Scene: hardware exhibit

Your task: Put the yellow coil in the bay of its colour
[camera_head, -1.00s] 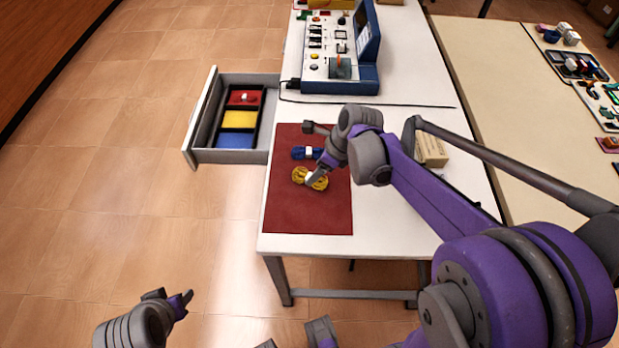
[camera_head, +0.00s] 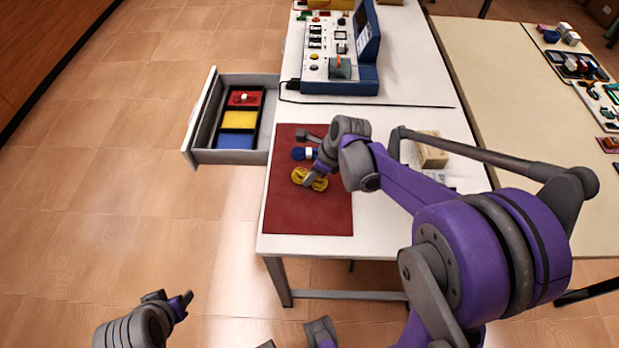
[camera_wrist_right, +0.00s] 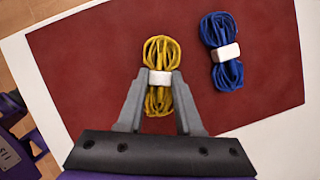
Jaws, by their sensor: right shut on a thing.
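The yellow coil (camera_head: 309,179) lies on the red mat (camera_head: 300,215). It also shows in the right wrist view (camera_wrist_right: 160,52), with a white band (camera_wrist_right: 159,78) around its middle. My right gripper (camera_head: 317,176) is shut on the coil, its fingers on either side of the white band in the right wrist view. The open drawer (camera_head: 187,135) at the table's left side holds a tray with red, yellow and blue bays. The yellow bay (camera_head: 239,120) is in the middle and looks empty. My left gripper (camera_head: 186,301) is at the lower left, away from the table, its fingers too small to judge.
A blue coil (camera_head: 299,153) lies on the mat just behind the yellow one. A red coil (camera_head: 238,98) with a white band sits in the red bay.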

